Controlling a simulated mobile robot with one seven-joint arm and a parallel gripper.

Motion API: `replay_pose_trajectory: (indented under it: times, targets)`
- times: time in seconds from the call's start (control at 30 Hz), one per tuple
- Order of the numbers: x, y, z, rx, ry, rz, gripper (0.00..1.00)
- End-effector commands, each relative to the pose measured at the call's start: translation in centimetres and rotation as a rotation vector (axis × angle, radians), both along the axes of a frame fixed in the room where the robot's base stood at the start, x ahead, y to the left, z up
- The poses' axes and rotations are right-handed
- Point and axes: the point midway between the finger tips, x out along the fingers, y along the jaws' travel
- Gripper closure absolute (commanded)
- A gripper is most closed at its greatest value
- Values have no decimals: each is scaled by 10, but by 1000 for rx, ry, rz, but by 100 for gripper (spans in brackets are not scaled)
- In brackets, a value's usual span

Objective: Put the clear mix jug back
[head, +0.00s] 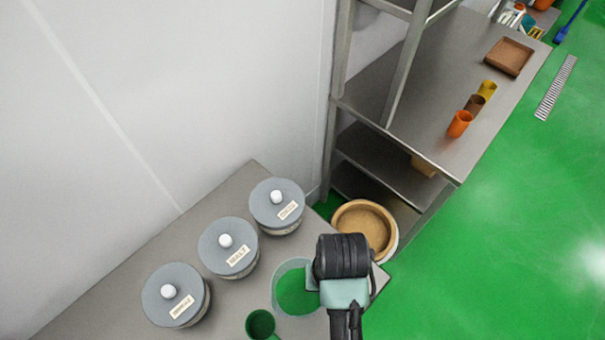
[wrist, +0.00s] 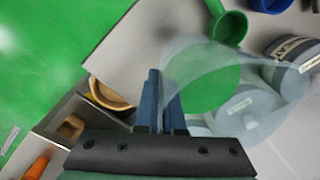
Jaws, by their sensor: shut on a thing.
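The clear mix jug (head: 284,285) is see-through and looks green inside; whether that is its contents or something seen through it I cannot tell. In the head view it is at the bottom centre, over the front end of the grey counter (head: 238,292). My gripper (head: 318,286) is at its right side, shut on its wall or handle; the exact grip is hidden. In the wrist view the jug (wrist: 262,58) spreads right of my blue fingers (wrist: 160,100). I cannot tell whether it touches the counter.
A green cup (head: 260,323) stands close to the jug. Lidded canisters, the middle one labelled MALT (head: 228,247), line the wall side. A round tan-topped tub (head: 365,226) is beyond the counter's end. A steel shelf table (head: 440,85) holds coloured cups (head: 460,123) and a brown tray (head: 508,56).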

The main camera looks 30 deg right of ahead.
Motion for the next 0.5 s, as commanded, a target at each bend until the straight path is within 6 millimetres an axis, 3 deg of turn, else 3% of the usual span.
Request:
replay_pose_trajectory:
  times: [0.3,0.5]
  targets:
    - [0,1,-44,2,1,2,100]
    - [1,0,-61,0,-1,2,100]
